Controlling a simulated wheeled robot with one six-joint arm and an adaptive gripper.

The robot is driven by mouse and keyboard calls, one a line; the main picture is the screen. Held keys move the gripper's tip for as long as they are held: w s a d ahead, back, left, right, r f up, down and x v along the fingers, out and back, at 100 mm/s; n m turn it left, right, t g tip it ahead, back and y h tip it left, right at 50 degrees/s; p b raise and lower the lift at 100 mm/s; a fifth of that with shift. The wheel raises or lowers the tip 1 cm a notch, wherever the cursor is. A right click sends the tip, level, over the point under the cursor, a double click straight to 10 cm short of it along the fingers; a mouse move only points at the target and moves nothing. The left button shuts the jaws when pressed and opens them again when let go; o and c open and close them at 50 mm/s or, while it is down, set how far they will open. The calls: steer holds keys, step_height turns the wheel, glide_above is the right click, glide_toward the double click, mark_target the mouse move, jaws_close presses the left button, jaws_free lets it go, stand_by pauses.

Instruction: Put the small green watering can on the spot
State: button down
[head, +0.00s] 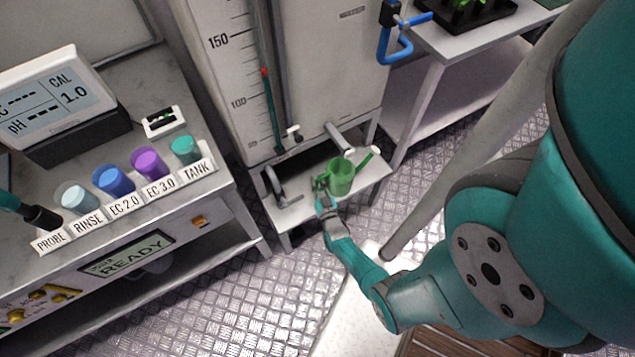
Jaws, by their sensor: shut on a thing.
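The small green watering can (342,178) is at the low grey shelf under the tank, near the middle of the head view. Its spout points up and to the right, with a pale tip. My gripper (321,187) is at the can's left side and is shut on it, at its handle side. The fingers are small and partly hidden in this view. The can looks upright; I cannot tell whether its base touches the shelf. I cannot make out a marked spot.
The shelf (293,214) carries a grey lever-like fitting (279,187) left of the can. The tall tank (330,70) with a scale stands behind, its outlet pipe (338,139) above the can. A bench with labelled cups (149,163) is left; a table (470,45) stands right.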

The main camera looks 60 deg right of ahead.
steer(key=shift+f, duration=0.3)
steer(key=c, duration=1.1)
jaws_free()
steer(key=v, duration=1.2)
